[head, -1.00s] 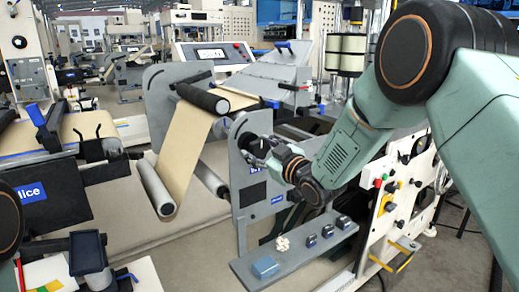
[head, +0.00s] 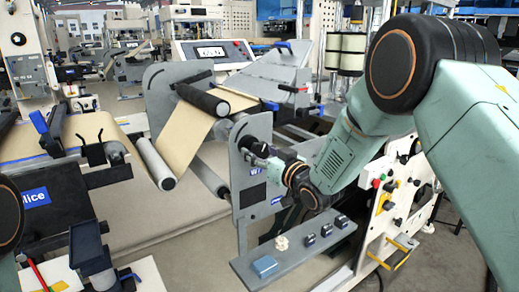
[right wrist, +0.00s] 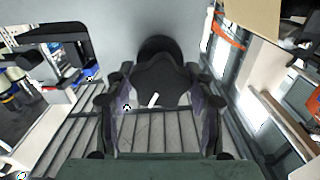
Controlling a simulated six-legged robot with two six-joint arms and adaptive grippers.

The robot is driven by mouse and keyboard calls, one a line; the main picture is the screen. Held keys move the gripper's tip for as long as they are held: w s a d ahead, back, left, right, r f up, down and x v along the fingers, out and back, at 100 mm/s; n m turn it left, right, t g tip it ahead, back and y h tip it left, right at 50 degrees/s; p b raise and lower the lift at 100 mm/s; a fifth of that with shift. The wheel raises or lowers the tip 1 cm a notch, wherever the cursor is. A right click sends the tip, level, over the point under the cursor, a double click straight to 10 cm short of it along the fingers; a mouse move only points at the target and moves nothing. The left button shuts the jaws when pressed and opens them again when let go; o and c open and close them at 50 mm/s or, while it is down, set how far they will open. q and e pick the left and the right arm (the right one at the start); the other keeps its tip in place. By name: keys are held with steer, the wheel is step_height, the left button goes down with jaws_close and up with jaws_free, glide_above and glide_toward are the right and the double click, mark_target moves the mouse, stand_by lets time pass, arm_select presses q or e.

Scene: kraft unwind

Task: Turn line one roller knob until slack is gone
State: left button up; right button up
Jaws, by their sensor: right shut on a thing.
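The line one roller knob (right wrist: 158,78) is dark and round with a white mark, seen between the fingers in the right wrist view. My right gripper (head: 258,154) is shut on it at the grey side plate (head: 248,190); it also shows in the right wrist view (right wrist: 160,102). In the head view the gripper hides most of the knob. The brown kraft web (head: 192,138) runs from the black upper roller (head: 203,99) down to a grey lower roller (head: 154,164). It looks fairly straight. My left gripper is not in view.
A grey shelf (head: 292,262) below my right gripper holds a blue block (head: 264,266), a white part (head: 282,243) and several dark blocks. A control panel (head: 212,53) stands behind. Another machine with brown web (head: 62,138) is at the left.

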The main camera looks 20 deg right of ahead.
steer(key=shift+m, duration=0.6)
steer(key=shift+p, duration=0.3)
steer(key=shift+m+p, duration=0.65)
steer(key=shift+m, duration=0.95)
steer(key=o, duration=1.2)
steer(key=shift+c, duration=0.2)
